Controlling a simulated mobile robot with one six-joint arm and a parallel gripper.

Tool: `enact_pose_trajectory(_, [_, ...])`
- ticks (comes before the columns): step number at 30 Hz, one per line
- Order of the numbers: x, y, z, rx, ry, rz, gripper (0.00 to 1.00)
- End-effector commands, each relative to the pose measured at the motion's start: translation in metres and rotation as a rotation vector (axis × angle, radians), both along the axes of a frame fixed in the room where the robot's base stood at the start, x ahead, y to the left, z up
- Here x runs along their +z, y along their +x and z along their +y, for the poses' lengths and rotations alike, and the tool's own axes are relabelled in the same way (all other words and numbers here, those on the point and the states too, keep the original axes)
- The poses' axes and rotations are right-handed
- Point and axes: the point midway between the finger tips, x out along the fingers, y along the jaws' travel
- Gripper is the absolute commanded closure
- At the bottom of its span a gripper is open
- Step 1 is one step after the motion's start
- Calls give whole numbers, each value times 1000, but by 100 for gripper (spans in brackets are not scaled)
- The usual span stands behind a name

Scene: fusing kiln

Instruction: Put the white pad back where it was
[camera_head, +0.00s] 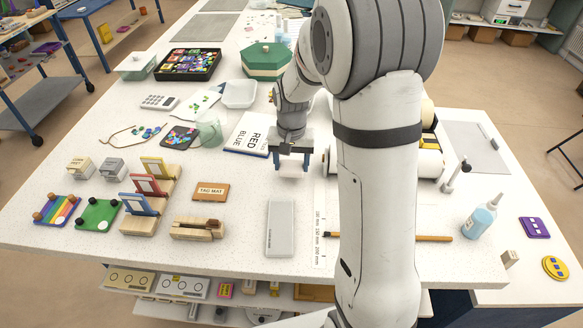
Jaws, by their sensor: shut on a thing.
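My gripper (291,166) points down over the middle of the table, just right of a white booklet lettered "RED BLUE" (247,134). Its jaws are shut on a small pale thing that looks like the white pad (291,170). Only a little of the pad shows between the dark fingers, and I cannot tell whether it touches the table. A wooden block with a "TAG MAT" label (211,192) lies to the left and nearer the front.
A long grey block (281,229) lies in front of my gripper, beside a printed ruler strip (319,235). Wooden stands with coloured frames (147,200) are at left. A green-lidded box (266,60) and a white dish (239,94) stand behind. My arm hides much of the right side.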

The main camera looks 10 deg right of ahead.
Motion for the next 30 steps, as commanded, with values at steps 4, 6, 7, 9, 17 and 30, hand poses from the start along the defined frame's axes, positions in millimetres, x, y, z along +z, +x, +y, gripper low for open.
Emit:
enact_pose_trajectory(4, [-21,-1,1,2,0,5,70])
enact_pose_trajectory(6, [-25,0,1,3,0,2,70])
enact_pose_trajectory(7, [-26,0,1,3,0,1,70])
enact_pose_trajectory(9, [-26,0,2,3,0,1,70])
enact_pose_trajectory(17, [-30,0,2,4,0,1,70])
enact_pose_trajectory(30, [-29,0,2,5,0,1,19])
